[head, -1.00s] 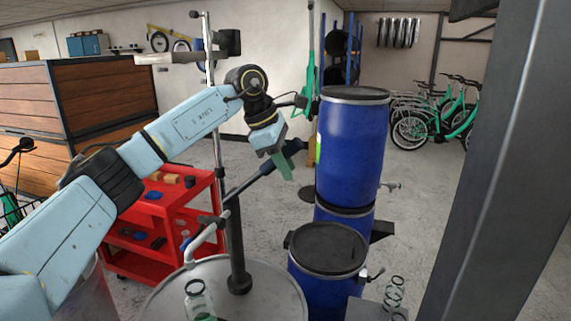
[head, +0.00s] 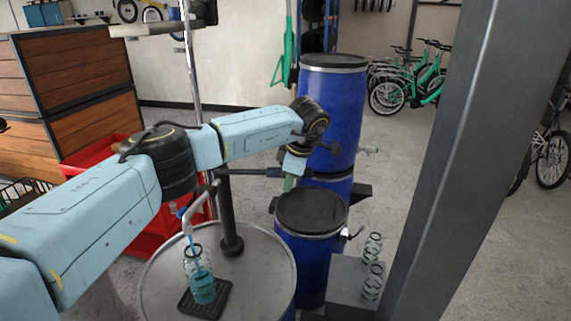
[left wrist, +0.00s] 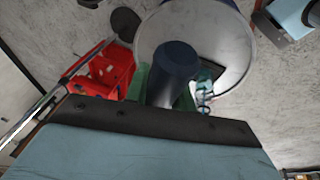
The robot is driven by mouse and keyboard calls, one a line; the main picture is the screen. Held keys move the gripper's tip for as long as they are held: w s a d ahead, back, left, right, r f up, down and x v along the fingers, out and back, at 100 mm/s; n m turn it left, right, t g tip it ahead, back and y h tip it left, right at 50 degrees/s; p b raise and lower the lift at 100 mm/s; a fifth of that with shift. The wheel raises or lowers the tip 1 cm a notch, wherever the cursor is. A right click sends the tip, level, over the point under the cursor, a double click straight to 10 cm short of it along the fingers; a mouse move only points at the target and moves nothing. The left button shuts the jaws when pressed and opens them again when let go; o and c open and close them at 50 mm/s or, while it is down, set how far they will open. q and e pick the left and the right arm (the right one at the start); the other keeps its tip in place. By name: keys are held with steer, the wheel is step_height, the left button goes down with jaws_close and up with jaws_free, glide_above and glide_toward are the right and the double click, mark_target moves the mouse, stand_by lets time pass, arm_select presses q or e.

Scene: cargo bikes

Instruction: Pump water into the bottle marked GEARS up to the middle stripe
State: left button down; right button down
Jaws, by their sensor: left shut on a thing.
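A clear bottle (head: 199,277) stands upright on a dark mat (head: 222,291) on the drum top, under the pump's pale curved spout (head: 192,213). A thin blue stream runs from the spout into its mouth. Its lower part looks blue-green; I cannot read its marking or tell the water level against the stripes. The pump (head: 230,220) has a black post and a dark lever (head: 247,172) lying about level. My left gripper (head: 290,181) is shut on the lever's dark grip, which shows in the left wrist view (left wrist: 175,62). My right gripper is out of view.
The pump stands on a grey-topped drum (head: 262,265). A blue barrel with a black lid (head: 312,212) is close beside it, below my left gripper. A grey pillar (head: 462,160) rises farther right.

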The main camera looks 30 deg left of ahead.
arm_select(q)
step_height(320, 180, down, 5)
steer(key=shift+s+a+r+g+y+b, duration=0.15)
steer(key=shift+g+y+b, duration=0.15)
steer(key=shift+y+b, duration=0.7)
steer(key=c, duration=1.2)
jaws_free()
steer(key=shift+o, duration=0.2)
steer(key=shift+r, duration=0.15)
steer(key=b+v, duration=0.1)
steer(key=v, duration=1.2)
steer(key=shift+d, duration=0.3)
